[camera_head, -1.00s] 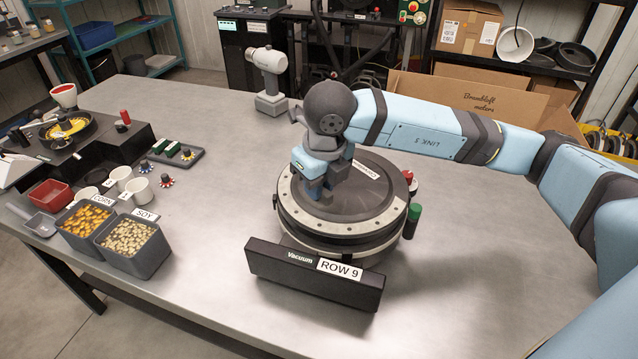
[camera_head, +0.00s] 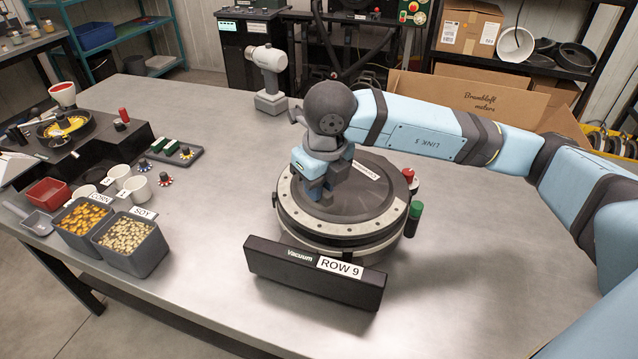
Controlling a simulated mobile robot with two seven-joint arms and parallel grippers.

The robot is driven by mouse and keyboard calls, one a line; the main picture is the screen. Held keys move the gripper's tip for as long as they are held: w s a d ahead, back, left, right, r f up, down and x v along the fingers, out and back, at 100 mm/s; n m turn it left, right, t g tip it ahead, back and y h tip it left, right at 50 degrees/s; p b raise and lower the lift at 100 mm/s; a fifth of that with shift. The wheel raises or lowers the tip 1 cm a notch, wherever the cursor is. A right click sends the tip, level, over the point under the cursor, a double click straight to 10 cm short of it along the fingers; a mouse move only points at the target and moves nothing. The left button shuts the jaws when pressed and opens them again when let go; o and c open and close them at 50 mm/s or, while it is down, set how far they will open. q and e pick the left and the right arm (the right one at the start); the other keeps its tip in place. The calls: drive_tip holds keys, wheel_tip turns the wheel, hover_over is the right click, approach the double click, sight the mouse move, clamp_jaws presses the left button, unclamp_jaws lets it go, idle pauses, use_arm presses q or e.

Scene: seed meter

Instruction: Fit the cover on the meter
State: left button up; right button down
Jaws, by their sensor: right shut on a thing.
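The round seed meter (camera_head: 398,247) stands on the metal table behind a dark block labelled "Vacuum" and "ROW 9". A dark round cover (camera_head: 372,205) with a pale, bolt-dotted rim lies over the meter's top. I cannot tell whether it is fully seated. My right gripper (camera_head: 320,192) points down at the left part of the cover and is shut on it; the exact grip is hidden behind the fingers. My left gripper is not in view.
The ROW 9 block (camera_head: 310,275) stands in front of the meter. A red knob (camera_head: 408,175) and a green-topped cylinder (camera_head: 413,218) are at its right. Seed bins (camera_head: 140,255), cups and a grey tool (camera_head: 268,80) stand left and behind. The table's middle left is clear.

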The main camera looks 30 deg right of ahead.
use_arm(q)
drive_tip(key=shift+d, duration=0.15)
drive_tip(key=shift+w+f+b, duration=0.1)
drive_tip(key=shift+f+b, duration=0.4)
drive_tip(key=shift+b, duration=0.65)
use_arm(e)
drive_tip(key=shift+f, duration=0.6)
idle(0.5)
idle(0.4)
drive_tip(key=c, duration=1)
unclamp_jaws()
drive_tip(key=shift+c, duration=0.3)
drive_tip(key=shift+r, duration=0.1)
